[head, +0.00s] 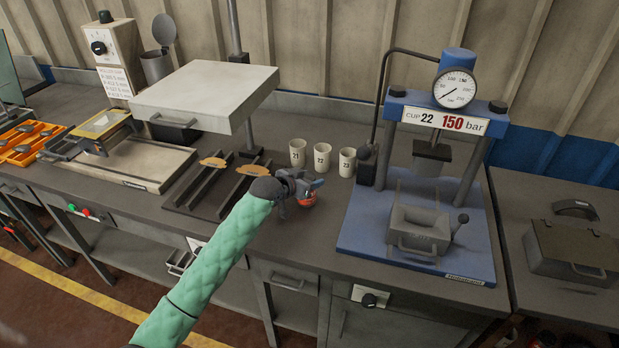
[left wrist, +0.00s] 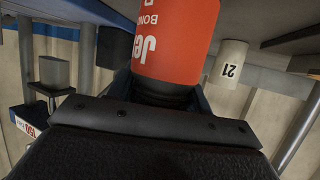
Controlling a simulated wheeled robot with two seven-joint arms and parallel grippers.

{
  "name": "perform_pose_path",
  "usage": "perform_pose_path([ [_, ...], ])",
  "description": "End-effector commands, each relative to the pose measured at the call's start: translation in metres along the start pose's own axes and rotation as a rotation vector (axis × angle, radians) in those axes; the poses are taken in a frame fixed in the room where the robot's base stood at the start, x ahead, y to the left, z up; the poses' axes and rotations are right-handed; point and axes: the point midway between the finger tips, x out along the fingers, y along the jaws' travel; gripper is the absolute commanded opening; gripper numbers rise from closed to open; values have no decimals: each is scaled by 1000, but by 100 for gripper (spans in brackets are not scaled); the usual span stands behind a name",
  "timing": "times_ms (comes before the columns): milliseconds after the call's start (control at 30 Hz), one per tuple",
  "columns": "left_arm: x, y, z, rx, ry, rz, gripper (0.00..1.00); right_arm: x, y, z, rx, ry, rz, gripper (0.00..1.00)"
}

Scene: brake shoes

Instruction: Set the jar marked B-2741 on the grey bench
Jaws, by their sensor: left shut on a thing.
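A small orange-red jar (head: 308,200) is at the end of my left arm, over the grey bench (head: 300,235), near the bench's middle. My left gripper (head: 298,188) is shut on it. In the left wrist view the jar (left wrist: 178,40) is large, with white lettering that is partly cut off; I cannot read B-2741 on it. I cannot tell whether the jar touches the bench top. My right gripper is not in view.
Several pale cups, such as cup 22 (head: 322,156), stand behind the jar. A blue press (head: 350,240) with a gauge stands right. Dark rails (head: 205,200) and a raised plate (head: 200,92) are left. Bare bench lies in front of the jar.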

Motion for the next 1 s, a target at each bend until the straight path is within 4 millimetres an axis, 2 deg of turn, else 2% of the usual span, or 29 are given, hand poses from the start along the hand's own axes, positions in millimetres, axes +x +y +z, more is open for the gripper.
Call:
perform_pose_path([
  [433,2,0,6,0,1,0,17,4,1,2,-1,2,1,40],
  [467,3,0,7,0,0,0,52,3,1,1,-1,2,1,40],
  [567,2,0,6,0,0,0,71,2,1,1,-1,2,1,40],
  [867,2,0,5,0,0,0,71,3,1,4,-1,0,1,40],
  [1000,-6,0,6,1,0,0,71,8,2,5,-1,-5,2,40],
])
